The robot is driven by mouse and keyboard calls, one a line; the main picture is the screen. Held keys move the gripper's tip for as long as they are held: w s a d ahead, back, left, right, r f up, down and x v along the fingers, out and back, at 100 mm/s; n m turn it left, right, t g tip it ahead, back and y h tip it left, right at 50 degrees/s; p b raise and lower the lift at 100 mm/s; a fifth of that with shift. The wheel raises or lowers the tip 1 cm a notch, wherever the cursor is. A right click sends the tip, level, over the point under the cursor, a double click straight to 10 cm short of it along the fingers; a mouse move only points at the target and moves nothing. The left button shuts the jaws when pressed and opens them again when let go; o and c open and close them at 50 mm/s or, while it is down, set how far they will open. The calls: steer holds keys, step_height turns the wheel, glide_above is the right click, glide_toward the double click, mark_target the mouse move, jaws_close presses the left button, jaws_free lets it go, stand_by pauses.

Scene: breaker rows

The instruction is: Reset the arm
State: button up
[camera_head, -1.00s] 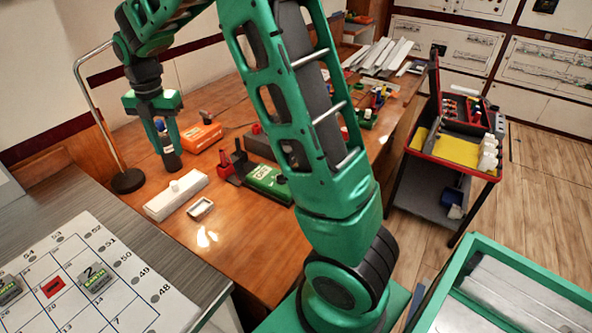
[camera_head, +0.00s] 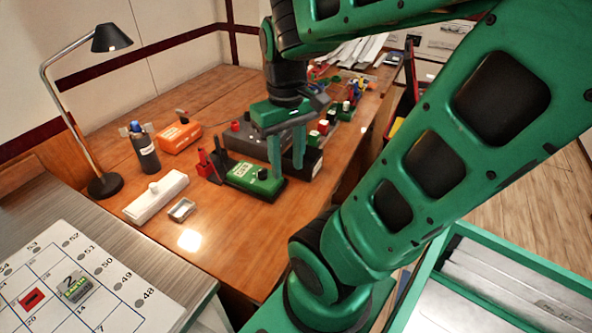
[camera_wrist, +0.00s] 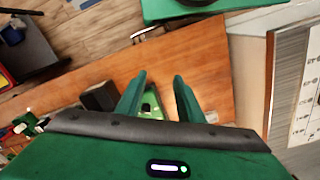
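My green arm crosses the right half of the head view, and my gripper (camera_head: 287,160) hangs above the wooden table (camera_head: 235,225). In the wrist view my gripper (camera_wrist: 160,92) is open, with a gap between the fingers and nothing held. A bright green thing (camera_wrist: 151,104) shows below, between the fingers.
A dark bottle (camera_head: 146,155), an orange box (camera_head: 181,136), a white block (camera_head: 155,197) and a small tray (camera_head: 182,209) stand on the table. A lamp (camera_head: 112,38) is at the left. A numbered board (camera_head: 115,300) lies front left.

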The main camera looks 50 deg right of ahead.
steer(key=s+m, duration=0.1)
steer(key=s, duration=0.1)
steer(key=s+f+m, duration=0.1)
steer(key=m, duration=0.1)
steer(key=shift+s, duration=0.35)
stand_by(0.9)
